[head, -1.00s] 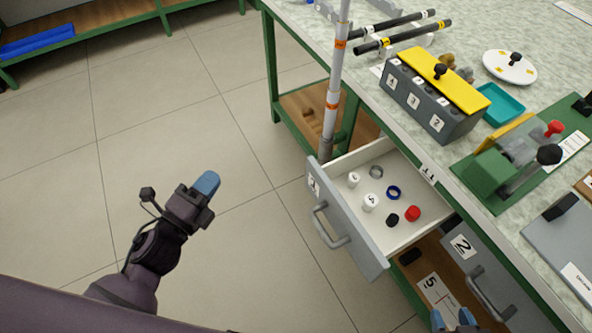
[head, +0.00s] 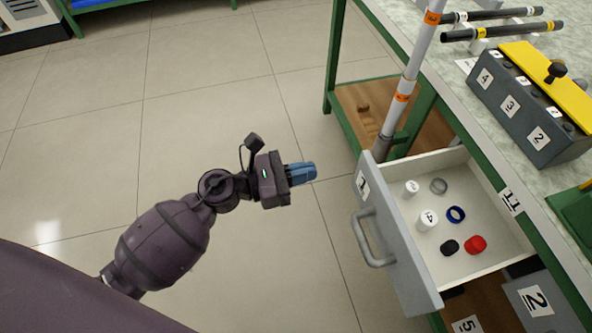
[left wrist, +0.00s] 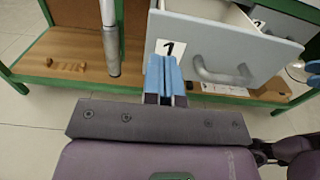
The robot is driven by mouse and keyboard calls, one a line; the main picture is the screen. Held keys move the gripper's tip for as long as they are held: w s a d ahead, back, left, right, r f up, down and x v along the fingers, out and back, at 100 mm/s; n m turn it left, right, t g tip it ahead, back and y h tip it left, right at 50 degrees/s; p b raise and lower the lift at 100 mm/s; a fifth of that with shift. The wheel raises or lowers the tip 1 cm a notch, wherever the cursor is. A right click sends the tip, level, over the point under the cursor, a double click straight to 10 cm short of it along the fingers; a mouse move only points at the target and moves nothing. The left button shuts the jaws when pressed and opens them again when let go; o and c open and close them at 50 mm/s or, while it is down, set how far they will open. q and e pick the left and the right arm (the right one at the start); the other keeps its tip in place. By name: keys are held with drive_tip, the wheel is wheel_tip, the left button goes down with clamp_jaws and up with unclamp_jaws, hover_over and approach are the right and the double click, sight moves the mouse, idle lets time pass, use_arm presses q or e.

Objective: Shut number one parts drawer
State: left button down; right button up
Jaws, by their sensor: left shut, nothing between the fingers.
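The number one parts drawer (head: 398,240) stands pulled out from the bench, with a grey front, a "1" label and a bar handle (head: 368,240). Inside lie white numbered caps, a grey ring, a blue ring, a black piece and a red piece. My left gripper (head: 314,171) is shut and empty, to the left of the drawer front and apart from it in the head view. In the left wrist view, its blue fingers (left wrist: 163,75) overlap the drawer front (left wrist: 225,50) near the "1" label, left of the handle; contact cannot be told.
A grey upright pole (head: 405,90) with orange bands stands just behind the drawer's far corner. The number two drawer (head: 540,300) sits at the lower right. A grey block with a yellow top (head: 545,75) stands on the bench. Open tiled floor surrounds my left arm.

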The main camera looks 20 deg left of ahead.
sight(364, 159)
use_arm(q)
drive_tip(key=x, duration=0.9)
drive_tip(key=shift+w+d, duration=0.2)
drive_tip(key=shift+d, duration=0.1)
